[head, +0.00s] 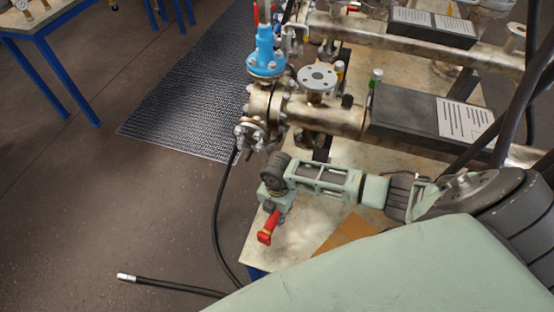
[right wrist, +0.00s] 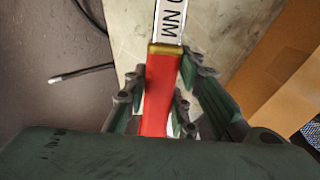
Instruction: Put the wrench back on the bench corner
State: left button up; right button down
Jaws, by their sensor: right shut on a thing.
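The wrench shows in the head view as a red handle (head: 267,229) at the near left corner of the bench (head: 300,235). In the right wrist view its red handle (right wrist: 160,90) lies between my fingers, and a pale shaft with "NM" lettering (right wrist: 171,22) runs up out of the picture. My right gripper (head: 274,203) is shut on the handle; it also shows in the right wrist view (right wrist: 158,105). The wrench is over the bench corner; I cannot tell whether it touches the top. Its far end is hidden. My left gripper is not in view.
Flanged metal vessels (head: 330,116) and a blue valve (head: 267,55) stand on the bench behind my gripper. A brown cardboard piece (head: 343,233) lies to the right. A black hose (head: 217,225) hangs off the left side to the floor. Another blue-legged table (head: 55,70) stands far left.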

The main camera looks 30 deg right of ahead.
notch_tip(320, 180, down, 5)
jog(key=b, duration=0.5)
jog(key=shift+a+f, duration=0.1)
jog(key=shift+w+f+b, duration=0.1)
jog(key=shift+f+b, duration=0.5)
jog(key=shift+f, duration=0.6)
jog(key=shift+f+b, duration=0.3)
jog(key=shift+f, duration=0.1)
jog(key=c, duration=1.4)
grip_release()
jog(key=o, duration=0.5)
